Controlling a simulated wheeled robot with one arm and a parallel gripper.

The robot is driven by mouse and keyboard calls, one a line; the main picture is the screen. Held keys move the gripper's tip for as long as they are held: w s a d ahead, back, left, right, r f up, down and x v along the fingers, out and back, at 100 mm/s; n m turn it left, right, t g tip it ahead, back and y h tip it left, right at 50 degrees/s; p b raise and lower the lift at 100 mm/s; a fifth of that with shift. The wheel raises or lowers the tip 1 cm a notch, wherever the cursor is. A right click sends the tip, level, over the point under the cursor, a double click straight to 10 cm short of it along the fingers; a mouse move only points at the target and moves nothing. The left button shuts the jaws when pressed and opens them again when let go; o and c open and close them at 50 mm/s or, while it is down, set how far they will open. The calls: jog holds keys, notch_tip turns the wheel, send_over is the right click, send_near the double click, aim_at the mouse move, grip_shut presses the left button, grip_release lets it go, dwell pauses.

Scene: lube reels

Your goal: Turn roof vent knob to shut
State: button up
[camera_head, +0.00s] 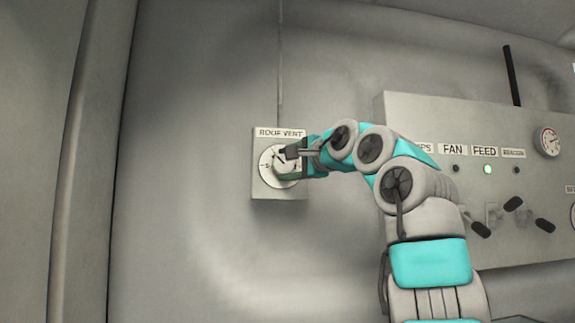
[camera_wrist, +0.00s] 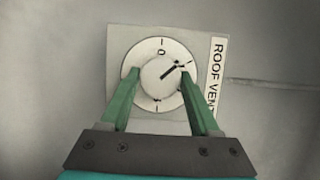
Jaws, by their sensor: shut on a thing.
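The roof vent plate (camera_head: 281,190) is on the wall, with a "ROOF VENT" label (camera_head: 280,133) at its top. My gripper (camera_head: 289,164) reaches it from the right and hides part of the dial (camera_head: 265,164). In the wrist view, my gripper (camera_wrist: 160,74) has its green fingers on opposite sides of the round pale knob (camera_wrist: 160,86), shut on it. The knob's black pointer line points up and right, toward a mark on the white dial ring (camera_wrist: 143,54). Another mark, like a 0, is at the ring's top. The lettering is too small to read surely.
A grey control panel (camera_head: 400,115) with labels, a lit green lamp (camera_head: 487,169), black levers (camera_head: 513,204) and a gauge (camera_head: 548,141) is on the right. A thin conduit (camera_head: 280,70) runs up from the plate. The wall left of the plate is clear.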

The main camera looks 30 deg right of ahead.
jog(key=shift+f, duration=0.1)
dwell(0.4)
jog(key=o, duration=1.4)
jog(key=shift+c, duration=0.2)
jog(key=shift+s, duration=0.1)
jog(key=s+b, duration=0.1)
jog(key=s, duration=0.6)
jog(key=shift+s+d, duration=0.3)
jog(key=shift+d, duration=0.15)
